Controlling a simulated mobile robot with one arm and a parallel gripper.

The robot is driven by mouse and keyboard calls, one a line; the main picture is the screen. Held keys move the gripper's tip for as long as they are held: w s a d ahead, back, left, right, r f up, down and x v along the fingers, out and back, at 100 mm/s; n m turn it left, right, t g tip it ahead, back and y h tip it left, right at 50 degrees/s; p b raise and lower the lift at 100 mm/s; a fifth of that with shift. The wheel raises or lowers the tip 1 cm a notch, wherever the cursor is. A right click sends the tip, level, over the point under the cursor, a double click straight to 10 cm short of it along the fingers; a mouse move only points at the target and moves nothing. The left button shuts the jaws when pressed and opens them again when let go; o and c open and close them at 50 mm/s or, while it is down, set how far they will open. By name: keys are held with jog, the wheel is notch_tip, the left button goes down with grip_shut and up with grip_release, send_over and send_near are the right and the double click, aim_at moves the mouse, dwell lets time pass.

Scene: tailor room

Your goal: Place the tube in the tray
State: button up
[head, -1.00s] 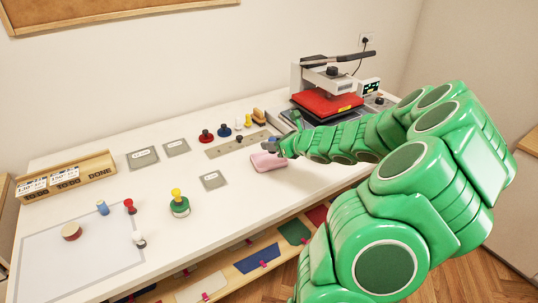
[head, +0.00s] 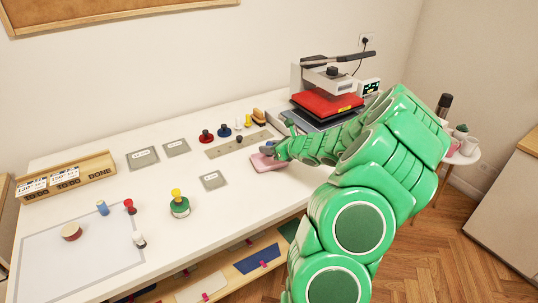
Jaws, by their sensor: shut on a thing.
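My gripper (head: 268,149) is at the right-centre of the white table, shut at the far edge of a flat pink item (head: 266,163), low over the tabletop. The fingers are small and partly hidden by my arm. I cannot tell whether the pink item is the tube. A wooden tray (head: 66,179) with compartments and labels, one reading DONE, stands at the table's left end, far from my gripper. Small blue (head: 102,208), red (head: 129,206) and white (head: 139,240) spool-like pieces stand near the front left.
A red heat press (head: 328,100) stands behind my gripper on the right. Red, blue and yellow knobbed pieces (head: 223,130) stand at the back. A green piece with a yellow knob (head: 179,204) is left of my gripper. Grey plates (head: 213,180) lie between. A shelf with coloured samples (head: 256,258) is below the front edge.

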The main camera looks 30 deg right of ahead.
jog(key=shift+w+f, duration=0.2)
jog(key=shift+f, duration=1.5)
jog(key=shift+f, duration=0.15)
jog(key=o, duration=1)
